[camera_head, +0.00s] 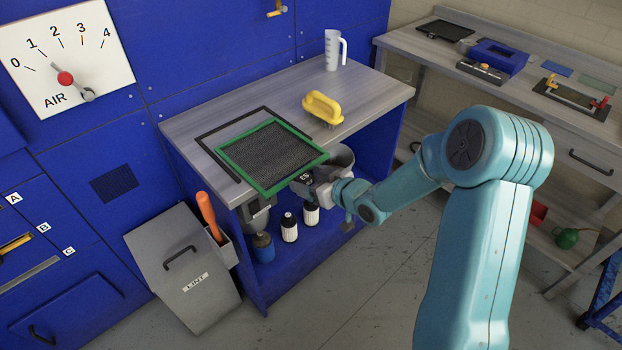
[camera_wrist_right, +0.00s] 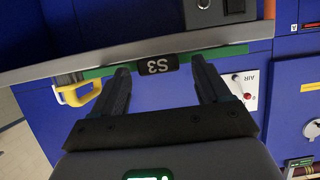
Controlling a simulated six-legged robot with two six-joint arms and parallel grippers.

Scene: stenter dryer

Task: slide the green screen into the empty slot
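The green screen (camera_head: 308,163), a green frame with dark mesh, lies on the bench top near its front edge. My right gripper (camera_head: 308,182) is at the screen's front right side. In the right wrist view the screen's black S3 tab (camera_wrist_right: 157,65) is between the fingertips of my right gripper (camera_wrist_right: 160,72). A gap shows on each side of the tab, so the fingers look open. The blue dryer wall holds slots marked A, B and C. A yellow handle (camera_head: 14,244) shows near B, and a grey strip (camera_head: 28,275) near C. The A slot is mostly out of view. My left gripper is not in view.
A yellow-handled brush (camera_head: 322,106) and a clear jug (camera_head: 333,50) stand on the bench (camera_head: 235,93). A black angled strip (camera_head: 207,152) lies behind the screen. A grey lint bin (camera_head: 183,268) stands between the bench and the slots. Bottles sit on the shelf below.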

